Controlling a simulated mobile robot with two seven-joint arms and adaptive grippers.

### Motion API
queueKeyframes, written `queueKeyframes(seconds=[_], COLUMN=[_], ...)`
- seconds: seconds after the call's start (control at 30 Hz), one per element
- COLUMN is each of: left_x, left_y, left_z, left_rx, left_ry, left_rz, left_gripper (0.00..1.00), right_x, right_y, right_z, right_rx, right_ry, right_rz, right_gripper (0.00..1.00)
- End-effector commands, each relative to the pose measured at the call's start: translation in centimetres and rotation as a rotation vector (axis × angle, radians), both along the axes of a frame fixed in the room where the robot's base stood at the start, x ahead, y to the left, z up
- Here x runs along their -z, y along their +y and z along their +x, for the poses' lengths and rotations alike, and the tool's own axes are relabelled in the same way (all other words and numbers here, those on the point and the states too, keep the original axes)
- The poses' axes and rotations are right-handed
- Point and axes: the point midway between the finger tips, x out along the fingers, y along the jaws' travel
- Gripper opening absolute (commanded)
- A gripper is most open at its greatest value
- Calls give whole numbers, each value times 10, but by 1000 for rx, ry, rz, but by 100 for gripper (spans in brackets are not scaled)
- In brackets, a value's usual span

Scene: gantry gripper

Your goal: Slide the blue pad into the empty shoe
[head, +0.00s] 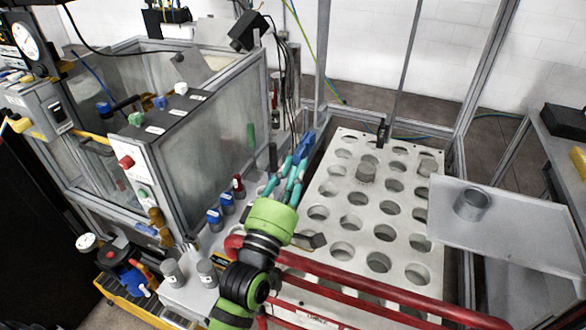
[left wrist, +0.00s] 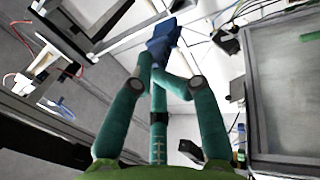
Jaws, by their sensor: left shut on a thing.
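My left gripper (head: 295,165), with teal fingers and a green wrist, is shut on the blue pad (head: 304,146). The pad sticks up from the fingertips, above the left edge of the perforated white plate. In the left wrist view the gripper (left wrist: 160,70) closes on the lower end of the pad (left wrist: 163,42), which is tilted. A dark fitting (head: 383,133) at the foot of a thin vertical post stands over the plate's far edge, apart from the pad. I cannot tell whether it is the empty shoe. My right gripper is not in view.
The white plate (head: 325,190) has rows of round holes, a few with grey cylinders. Red rails (head: 370,288) cross its near side. A control box (head: 150,150) and glass enclosure stand left. A grey tray (head: 520,225) with a metal cup is right. Frame posts (head: 492,60) rise behind.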

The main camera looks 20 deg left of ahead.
Motion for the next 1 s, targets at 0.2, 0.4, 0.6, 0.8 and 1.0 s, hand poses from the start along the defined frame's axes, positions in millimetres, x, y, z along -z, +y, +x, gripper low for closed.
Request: queueKeyframes(seconds=[0.2,0.4,0.6,0.8,1.0], left_x=[-1,0,0,0,0], left_y=[-1,-1,-1,-2,-2], left_z=[18,38,52,58,58], left_rx=[0,-1,-1,-1,-1], left_ry=[-2,-1,-1,0,0], left_rz=[0,1,0,0,0], left_gripper=[0,0,0,0,0], right_x=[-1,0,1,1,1], right_y=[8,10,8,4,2], right_z=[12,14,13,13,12], right_rx=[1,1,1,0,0], right_ry=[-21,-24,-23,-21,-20], right_rz=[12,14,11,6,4], right_gripper=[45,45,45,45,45])
